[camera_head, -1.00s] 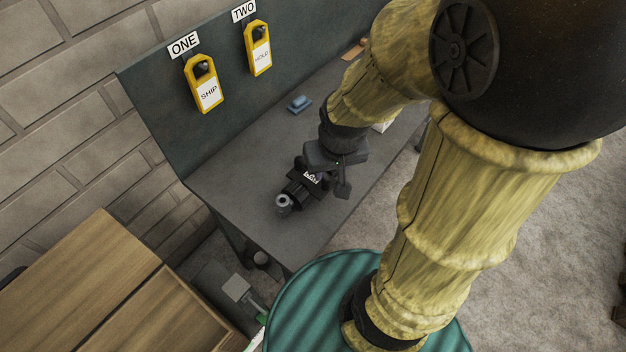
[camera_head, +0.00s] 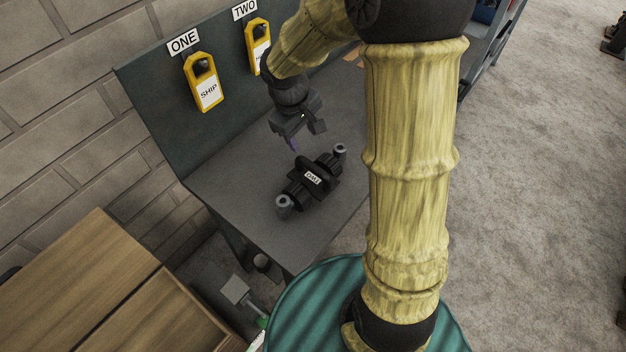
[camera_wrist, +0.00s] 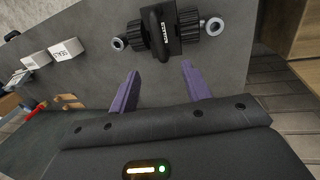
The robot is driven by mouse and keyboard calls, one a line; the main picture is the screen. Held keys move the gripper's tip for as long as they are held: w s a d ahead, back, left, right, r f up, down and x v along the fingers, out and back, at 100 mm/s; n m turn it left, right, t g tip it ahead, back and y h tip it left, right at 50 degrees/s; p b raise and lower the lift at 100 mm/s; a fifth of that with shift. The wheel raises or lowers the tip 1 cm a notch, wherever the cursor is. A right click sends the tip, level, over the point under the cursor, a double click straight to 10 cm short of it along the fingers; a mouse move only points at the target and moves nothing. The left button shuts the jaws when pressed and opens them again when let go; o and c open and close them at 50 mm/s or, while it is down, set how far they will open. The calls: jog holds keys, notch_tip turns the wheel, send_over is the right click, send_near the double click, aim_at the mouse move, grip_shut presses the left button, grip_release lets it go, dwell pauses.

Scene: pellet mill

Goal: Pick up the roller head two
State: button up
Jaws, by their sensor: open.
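A black roller head (camera_head: 310,182) lies on the grey bench, with a handle arched over its middle, a small white label and a grey ring-like end on each side. The label is too small to read surely, so I cannot tell whether it is number two. In the wrist view the roller head (camera_wrist: 161,33) lies beyond my fingertips, its handle roughly between their lines. My gripper (camera_head: 303,138) is open and empty, above the bench and apart from the roller head, on its wall side. Its two purple fingers show in the wrist view (camera_wrist: 157,82).
The bench (camera_head: 245,200) has a back panel with yellow tags under signs ONE (camera_head: 183,41) and TWO (camera_head: 244,10). White labelled blocks (camera_wrist: 66,49) and wooden pieces (camera_wrist: 68,101) lie at the wrist view's left. A wooden crate (camera_head: 90,290) stands lower left.

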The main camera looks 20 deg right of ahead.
aim_at(312, 166)
jog(key=f, duration=0.4)
jog(key=d+f, duration=0.1)
jog(key=f, duration=0.3)
jog(key=w+d+f+p, duration=0.1)
jog(key=f, duration=0.3)
jog(key=shift+w, duration=0.1)
jog(key=f, duration=0.3)
jog(key=w+d+f+p, duration=0.1)
jog(key=f, duration=0.1)
jog(key=shift+d, duration=0.1)
jog(key=shift+s+d, duration=0.1)
jog(key=shift+s, duration=0.05)
jog(key=shift+s, duration=0.1)
